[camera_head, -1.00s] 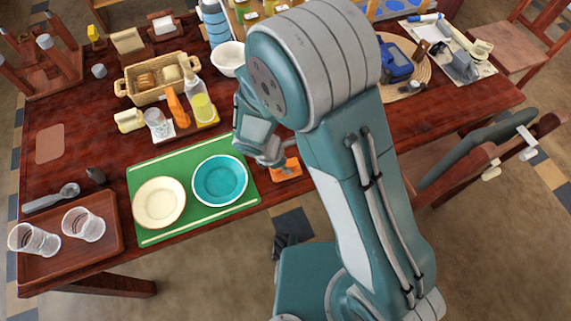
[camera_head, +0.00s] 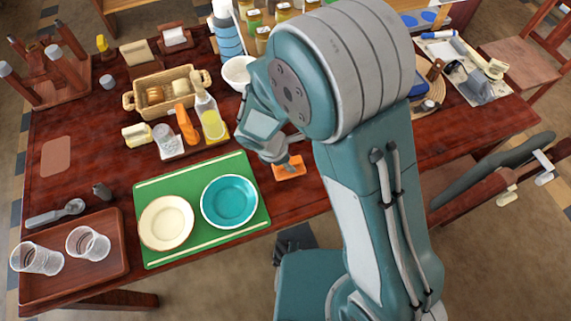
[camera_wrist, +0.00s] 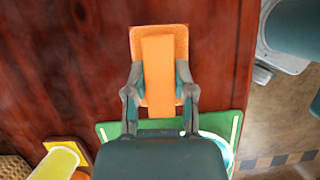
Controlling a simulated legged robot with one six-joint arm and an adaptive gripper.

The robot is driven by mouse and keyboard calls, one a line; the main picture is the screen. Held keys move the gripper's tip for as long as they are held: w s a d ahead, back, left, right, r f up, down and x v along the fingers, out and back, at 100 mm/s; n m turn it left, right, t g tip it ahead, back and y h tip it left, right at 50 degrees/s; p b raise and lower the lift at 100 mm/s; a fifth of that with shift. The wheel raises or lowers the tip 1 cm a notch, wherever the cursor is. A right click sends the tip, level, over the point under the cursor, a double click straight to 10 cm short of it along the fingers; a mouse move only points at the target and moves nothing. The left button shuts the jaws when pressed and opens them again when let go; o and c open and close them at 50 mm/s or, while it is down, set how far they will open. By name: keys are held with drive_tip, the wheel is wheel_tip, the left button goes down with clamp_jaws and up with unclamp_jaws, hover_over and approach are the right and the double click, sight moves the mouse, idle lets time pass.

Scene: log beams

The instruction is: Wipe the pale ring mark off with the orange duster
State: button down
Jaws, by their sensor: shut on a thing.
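The orange duster (camera_head: 287,172) is on the dark red wooden table, just right of the green mat. In the wrist view it shows as an orange pad with a lighter orange block (camera_wrist: 158,72) on top. My gripper (camera_wrist: 160,95) is shut on this block, one finger on each side; in the head view my gripper (camera_head: 289,163) is over the duster. The pad looks to be at table level; contact is not clear. I cannot make out the pale ring mark; my arm and the duster cover part of the table.
The green mat (camera_head: 145,205) with a cream plate (camera_head: 166,222) and teal bowl (camera_head: 230,202) lies close left of the duster. A bottle (camera_head: 208,115) and a white bowl (camera_head: 238,72) stand behind. The table's front edge is near. Bare wood lies around the duster's far side.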

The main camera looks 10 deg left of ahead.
drive_tip(key=shift+d+r, duration=0.15)
drive_tip(key=shift+r, duration=0.7)
drive_tip(key=shift+a+r, duration=0.2)
drive_tip(key=shift+r, duration=1.35)
